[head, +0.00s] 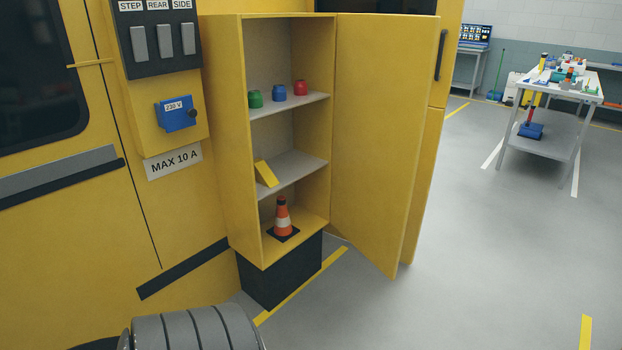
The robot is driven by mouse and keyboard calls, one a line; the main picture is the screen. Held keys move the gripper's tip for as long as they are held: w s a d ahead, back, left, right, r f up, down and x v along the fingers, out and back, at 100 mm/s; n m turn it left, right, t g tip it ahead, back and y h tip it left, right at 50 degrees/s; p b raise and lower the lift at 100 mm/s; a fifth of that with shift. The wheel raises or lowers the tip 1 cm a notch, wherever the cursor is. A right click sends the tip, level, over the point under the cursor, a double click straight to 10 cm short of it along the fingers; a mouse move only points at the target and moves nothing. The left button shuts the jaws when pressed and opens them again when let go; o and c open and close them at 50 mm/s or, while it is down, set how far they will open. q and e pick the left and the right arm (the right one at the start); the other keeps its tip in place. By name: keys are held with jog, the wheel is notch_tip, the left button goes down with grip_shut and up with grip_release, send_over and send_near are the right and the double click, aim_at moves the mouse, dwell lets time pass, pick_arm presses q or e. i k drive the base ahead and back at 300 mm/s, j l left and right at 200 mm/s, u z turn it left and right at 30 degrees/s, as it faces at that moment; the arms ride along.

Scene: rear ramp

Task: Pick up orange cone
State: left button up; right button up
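The orange cone (283,219) stands upright on the bottom shelf of an open yellow cabinet (241,140). It has a white band, a dark tip and a square black base. The cone is fully visible and nothing touches it. Neither of my grippers shows in the head view. A grey ribbed rounded part at the bottom left edge may be part of my own arm; I cannot tell for sure.
The cabinet door (385,140) stands open to the right. A yellow wedge (266,174) sits on the middle shelf; green (255,99), blue (279,93) and red (300,87) items sit above. A cluttered table (550,86) stands at back right. The floor in front is clear.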

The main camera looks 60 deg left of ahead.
aim_at(282, 231)
jog(key=i+u, duration=0.9)
jog(key=i+l+u, duration=0.25)
jog(key=u, duration=0.2)
jog(key=i+l, duration=0.05)
jog(key=i, duration=0.05)
